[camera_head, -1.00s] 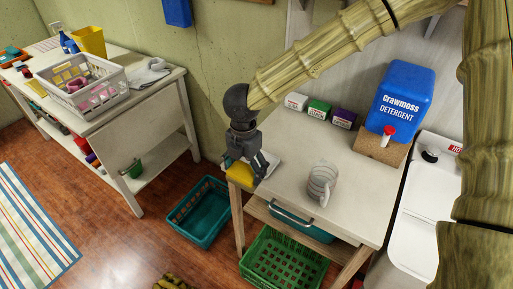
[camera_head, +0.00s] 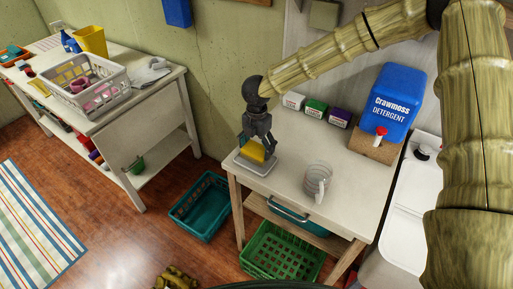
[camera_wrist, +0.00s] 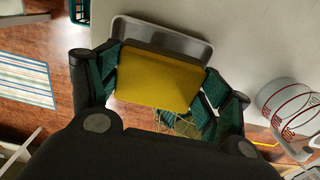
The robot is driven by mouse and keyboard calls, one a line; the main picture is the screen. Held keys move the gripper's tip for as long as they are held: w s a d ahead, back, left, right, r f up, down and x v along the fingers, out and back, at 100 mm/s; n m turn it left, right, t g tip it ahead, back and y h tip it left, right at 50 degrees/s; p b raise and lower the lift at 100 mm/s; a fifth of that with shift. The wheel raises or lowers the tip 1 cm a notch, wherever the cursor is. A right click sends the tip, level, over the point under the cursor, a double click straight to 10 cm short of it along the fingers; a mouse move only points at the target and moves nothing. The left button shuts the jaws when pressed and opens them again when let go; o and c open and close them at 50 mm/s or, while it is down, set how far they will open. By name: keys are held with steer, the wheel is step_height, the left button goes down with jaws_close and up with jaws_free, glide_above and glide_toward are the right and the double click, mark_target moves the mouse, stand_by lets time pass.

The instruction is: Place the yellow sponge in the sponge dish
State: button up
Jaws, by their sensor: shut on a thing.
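The yellow sponge (camera_head: 252,150) is in my gripper (camera_head: 257,145), which is shut on it. In the wrist view the sponge (camera_wrist: 157,80) sits between the two green-padded fingers. The sponge dish (camera_head: 242,165) is a shallow grey tray at the left front corner of the white table, and the sponge is over it in the head view. In the wrist view the dish's rim (camera_wrist: 165,36) shows beyond the sponge's far edge. The sponge hides most of the dish. I cannot tell whether the sponge touches it.
A clear measuring jug (camera_head: 317,181) stands right of the dish. Three small boxes (camera_head: 316,110) and the blue detergent container (camera_head: 397,100) stand at the table's back. A teal basket (camera_head: 201,205) and a green crate (camera_head: 281,254) are on the floor.

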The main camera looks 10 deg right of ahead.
mark_target(257, 146)
step_height(257, 146, down, 2)
steer(key=shift+w, duration=0.1)
steer(key=o, duration=1.2)
steer(key=shift+o, duration=0.2)
steer(key=shift+r, duration=0.1)
step_height(257, 146, up, 12)
steer(key=b, duration=0.2)
steer(key=shift+r, duration=0.1)
